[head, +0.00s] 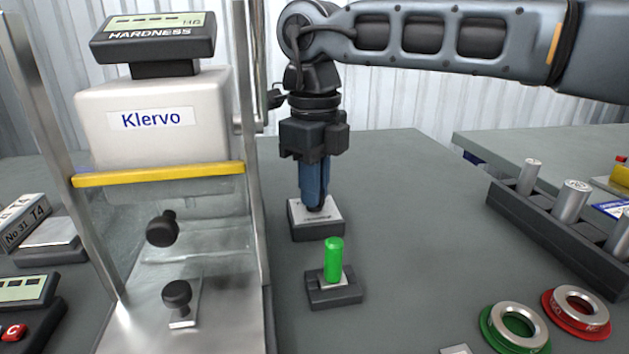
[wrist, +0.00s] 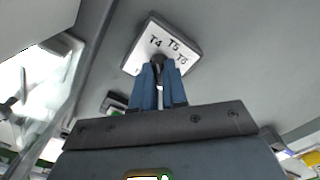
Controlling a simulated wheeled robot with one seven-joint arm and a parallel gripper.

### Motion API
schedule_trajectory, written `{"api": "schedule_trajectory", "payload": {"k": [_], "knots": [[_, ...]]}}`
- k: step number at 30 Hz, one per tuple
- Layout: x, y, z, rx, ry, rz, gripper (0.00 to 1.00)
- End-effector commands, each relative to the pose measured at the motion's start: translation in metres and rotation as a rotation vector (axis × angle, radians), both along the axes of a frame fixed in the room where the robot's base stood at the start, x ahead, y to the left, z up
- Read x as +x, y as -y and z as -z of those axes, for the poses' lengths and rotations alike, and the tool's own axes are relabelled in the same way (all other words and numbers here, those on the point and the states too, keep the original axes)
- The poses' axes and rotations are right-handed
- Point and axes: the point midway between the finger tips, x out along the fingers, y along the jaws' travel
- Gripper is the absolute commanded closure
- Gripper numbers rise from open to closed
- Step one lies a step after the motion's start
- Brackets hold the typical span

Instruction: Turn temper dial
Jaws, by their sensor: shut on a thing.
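The temper dial box (head: 327,229) is a dark block with a pale top plate on the grey table. In the wrist view its plate (wrist: 139,62) carries the marks T4, T5 and T6. A small dark knob (wrist: 159,59) sits near the plate's lower middle, partly hidden by my fingers. My gripper (head: 316,207) points straight down over the dial box. In the wrist view its blue fingers (wrist: 158,80) are shut on the knob. I cannot tell which mark the knob points to.
A hardness tester marked Klervo (head: 150,122) with metal posts stands close on the left. A green peg (head: 334,262) stands in a small dark holder (head: 335,294) in front of the dial. A green ring (head: 514,329), a red ring (head: 577,312) and a cylinder rack (head: 543,225) are on the right.

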Motion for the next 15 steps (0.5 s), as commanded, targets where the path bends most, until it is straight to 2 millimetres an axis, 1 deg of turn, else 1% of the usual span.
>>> {"api": "schedule_trajectory", "payload": {"k": [3, 4, 11, 12, 15], "knots": [[0.0005, -0.0004, -0.0007, 0.002, 0.002, 0.001, 1.00], [0.0005, -0.0005, -0.0007, 0.002, 0.002, 0.001, 0.85], [0.0003, -0.0003, -0.0004, 0.001, 0.002, 0.002, 0.63], [0.0003, -0.0003, -0.0004, 0.001, 0.002, 0.002, 0.62], [0.0002, -0.0002, -0.0003, 0.001, 0.000, 0.003, 0.62]]}}
